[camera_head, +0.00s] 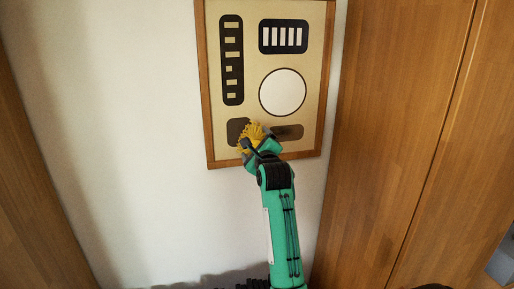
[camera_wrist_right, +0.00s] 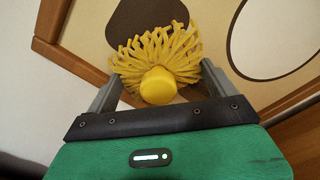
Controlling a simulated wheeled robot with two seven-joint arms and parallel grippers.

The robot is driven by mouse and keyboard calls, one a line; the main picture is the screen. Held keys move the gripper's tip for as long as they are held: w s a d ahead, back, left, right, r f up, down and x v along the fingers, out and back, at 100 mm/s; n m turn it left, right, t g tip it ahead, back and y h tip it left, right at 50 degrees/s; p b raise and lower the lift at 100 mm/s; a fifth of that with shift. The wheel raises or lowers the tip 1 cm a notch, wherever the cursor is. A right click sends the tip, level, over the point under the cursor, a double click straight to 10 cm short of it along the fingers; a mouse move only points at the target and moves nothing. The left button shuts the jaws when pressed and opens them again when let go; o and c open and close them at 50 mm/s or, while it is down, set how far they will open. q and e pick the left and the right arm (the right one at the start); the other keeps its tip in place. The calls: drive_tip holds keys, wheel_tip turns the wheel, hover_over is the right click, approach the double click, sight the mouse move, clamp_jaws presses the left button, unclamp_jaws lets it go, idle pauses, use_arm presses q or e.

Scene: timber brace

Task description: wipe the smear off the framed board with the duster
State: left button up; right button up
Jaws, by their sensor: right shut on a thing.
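The framed board (camera_head: 312,95) hangs on the white wall, with a wooden frame and tan face. My right gripper (camera_head: 252,148) is at its lower part, shut on the yellow duster (camera_head: 249,133). In the right wrist view, the fingers flank the duster's round yellow handle (camera_wrist_right: 158,88) and its strands fan out towards the board. The strands overlap a dark brown patch (camera_head: 235,127) at lower left. A grey-brown streaky patch (camera_head: 290,132) lies just right of the duster. I cannot tell for certain which patch is the smear. Contact between strands and board is unclear.
Above the duster, the board bears a white disc (camera_head: 283,92), a dark panel with white bars (camera_head: 283,37) and a tall dark strip (camera_head: 232,60). Wooden panels (camera_head: 400,140) stand close on the right; another wooden surface (camera_head: 30,180) is at left. Bare wall lies left of the board.

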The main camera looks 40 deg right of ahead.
drive_tip(key=shift+x, duration=0.9)
idle(0.4)
